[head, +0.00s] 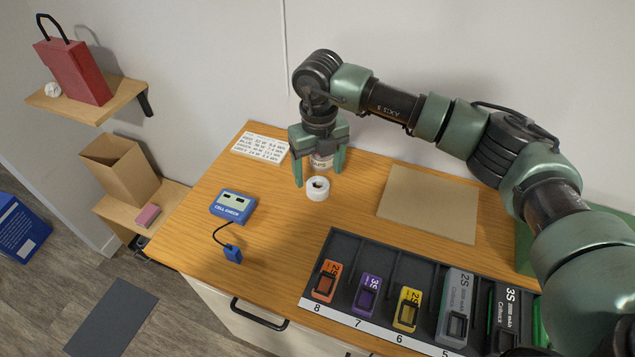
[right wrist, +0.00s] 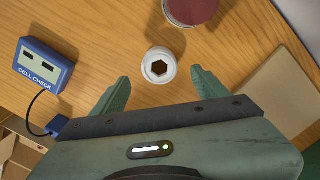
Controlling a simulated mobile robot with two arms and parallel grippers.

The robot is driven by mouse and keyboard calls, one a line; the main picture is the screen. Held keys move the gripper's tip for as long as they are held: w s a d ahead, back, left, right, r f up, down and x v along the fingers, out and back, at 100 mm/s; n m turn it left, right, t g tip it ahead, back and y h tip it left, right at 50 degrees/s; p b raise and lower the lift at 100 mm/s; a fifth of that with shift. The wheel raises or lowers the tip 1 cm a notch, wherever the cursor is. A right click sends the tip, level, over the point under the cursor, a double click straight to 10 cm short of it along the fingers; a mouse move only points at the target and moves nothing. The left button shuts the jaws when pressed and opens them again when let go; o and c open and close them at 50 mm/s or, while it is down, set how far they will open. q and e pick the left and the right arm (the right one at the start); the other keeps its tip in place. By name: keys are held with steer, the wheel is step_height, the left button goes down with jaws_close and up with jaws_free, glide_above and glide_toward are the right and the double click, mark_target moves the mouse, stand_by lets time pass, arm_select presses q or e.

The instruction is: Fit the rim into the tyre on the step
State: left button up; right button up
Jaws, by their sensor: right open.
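My right gripper (head: 318,178) is open and empty, pointing down over the table. A small white ring-shaped piece (head: 318,188) with a dark hole lies on the wood just below and in front of its fingertips. In the right wrist view this white piece (right wrist: 160,66) sits between the open fingertips (right wrist: 160,76), apart from both, and its hole looks six-sided. I cannot tell whether it is the rim. No tyre and no step can be made out in either view. My left gripper is not in view.
A jar (head: 321,160) with a dark red lid (right wrist: 192,8) stands close behind the gripper. A blue cell checker (head: 233,207) lies left, a tan mat (head: 428,204) right. A battery rack (head: 335,245) lines the front edge. A text card (head: 261,148) lies at back left.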

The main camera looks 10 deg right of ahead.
mark_target(318, 183)
steer(key=f, duration=0.2)
steer(key=f+p, duration=0.1)
steer(key=shift+w, duration=0.25)
steer(key=shift+f, duration=0.55)
steer(key=c, duration=1.3)
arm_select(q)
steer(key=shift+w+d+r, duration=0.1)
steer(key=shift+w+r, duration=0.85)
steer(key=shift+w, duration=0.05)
arm_select(e)
steer(key=shift+c, duration=0.6)
steer(key=shift+r, duration=0.1)
